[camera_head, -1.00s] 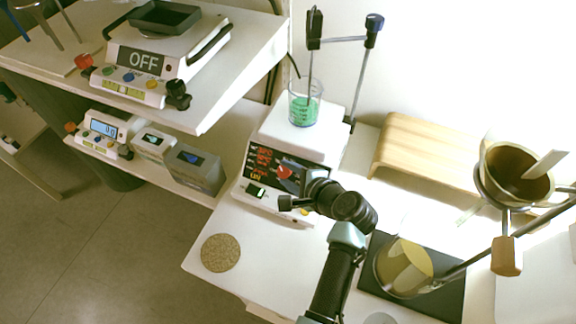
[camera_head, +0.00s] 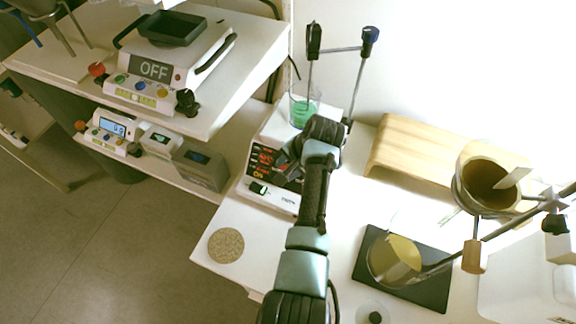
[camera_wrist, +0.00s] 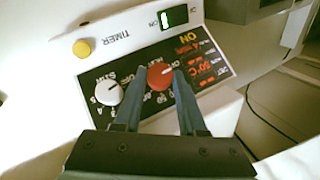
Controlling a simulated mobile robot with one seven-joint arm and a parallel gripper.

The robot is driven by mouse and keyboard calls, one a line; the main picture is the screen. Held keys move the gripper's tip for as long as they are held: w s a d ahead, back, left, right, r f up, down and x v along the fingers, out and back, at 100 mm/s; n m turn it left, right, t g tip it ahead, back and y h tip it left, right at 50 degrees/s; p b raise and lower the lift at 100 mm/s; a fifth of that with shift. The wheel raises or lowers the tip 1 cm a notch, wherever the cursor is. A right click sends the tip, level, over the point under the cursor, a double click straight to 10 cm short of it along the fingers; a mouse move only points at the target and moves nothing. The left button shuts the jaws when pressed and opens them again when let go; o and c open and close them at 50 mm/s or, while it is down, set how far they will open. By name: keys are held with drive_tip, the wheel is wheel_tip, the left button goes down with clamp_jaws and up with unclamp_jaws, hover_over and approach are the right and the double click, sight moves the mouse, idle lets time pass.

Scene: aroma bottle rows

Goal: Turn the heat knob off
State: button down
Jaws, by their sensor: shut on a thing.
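The heat knob (camera_wrist: 160,76) is a red dial with a pale pointer mark on the black panel of the white hotplate (camera_head: 274,200). My gripper (camera_wrist: 158,73) has one finger on each side of the red knob and is shut on it. In the head view my gripper (camera_head: 288,160) reaches the panel from the right and hides the knob. A white knob (camera_wrist: 108,92) sits just left of the red one in the wrist view. The panel's red and orange display (camera_wrist: 203,68) is lit. A switch (camera_wrist: 174,16) glows green.
A glass beaker of green liquid (camera_head: 302,112) stands on the hotplate behind my gripper. A clamp stand (camera_head: 361,80) rises beside it. A wooden stand (camera_head: 410,150) and clamped glassware (camera_head: 485,185) are to the right. A cork disc (camera_head: 226,245) lies in front.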

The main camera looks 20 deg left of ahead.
drive_tip(key=shift+a+n+h, duration=0.1)
drive_tip(key=shift+n+h, duration=0.3)
idle(0.3)
drive_tip(key=shift+c, duration=2.4)
unclamp_jaws()
drive_tip(key=shift+r, duration=0.15)
drive_tip(key=p+v, duration=0.1)
drive_tip(key=v, duration=1.1)
drive_tip(key=shift+w+r, duration=0.15)
drive_tip(key=shift+r, duration=0.25)
